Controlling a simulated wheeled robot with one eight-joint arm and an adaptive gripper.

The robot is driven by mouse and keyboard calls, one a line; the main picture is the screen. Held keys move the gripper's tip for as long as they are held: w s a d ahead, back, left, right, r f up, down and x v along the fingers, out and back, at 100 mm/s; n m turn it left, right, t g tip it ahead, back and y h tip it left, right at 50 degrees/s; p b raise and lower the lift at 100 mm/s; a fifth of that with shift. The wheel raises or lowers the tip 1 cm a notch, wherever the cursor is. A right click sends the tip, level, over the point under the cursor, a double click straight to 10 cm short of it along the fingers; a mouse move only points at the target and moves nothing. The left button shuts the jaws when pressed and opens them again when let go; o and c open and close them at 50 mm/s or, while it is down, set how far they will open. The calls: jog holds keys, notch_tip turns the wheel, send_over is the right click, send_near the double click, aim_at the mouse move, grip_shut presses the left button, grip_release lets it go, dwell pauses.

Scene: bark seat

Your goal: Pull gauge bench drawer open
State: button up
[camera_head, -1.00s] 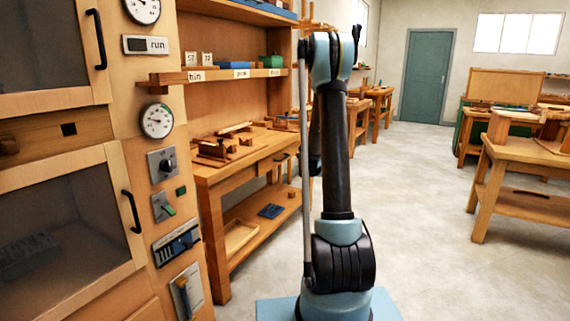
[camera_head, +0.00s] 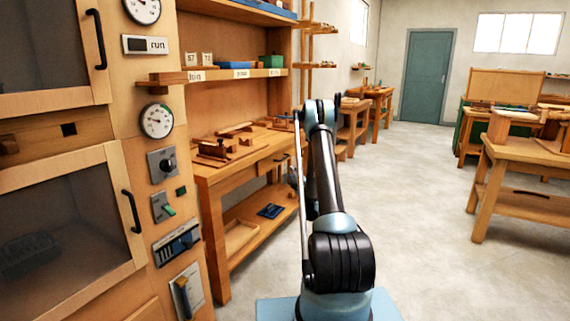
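The wooden bench (camera_head: 222,178) stands left of my arm, against the shelf unit, with woodworking pieces on its top. A drawer front (camera_head: 262,168) lies under its top at the right end and looks closed. The drawer's handle area is close to my arm in the picture and is partly covered. My arm rises in the middle and bends over at the top, leaning left. A small grey part, perhaps of my gripper (camera_head: 292,178), shows just left of the arm beside the drawer. The fingers are too hidden to tell whether they are open or touching the handle.
A cabinet (camera_head: 128,170) with glass doors, gauges and switches stands at the near left. The bench's lower shelf holds a tray (camera_head: 239,236) and a blue item (camera_head: 271,211). Another workbench (camera_head: 520,170) is at the right. The floor (camera_head: 420,220) between is clear.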

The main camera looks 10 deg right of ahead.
jog(key=w+a+r, duration=0.2)
jog(key=w, duration=1.5)
jog(key=shift+a+r, duration=0.15)
jog(key=shift+a, duration=0.15)
grip_shut()
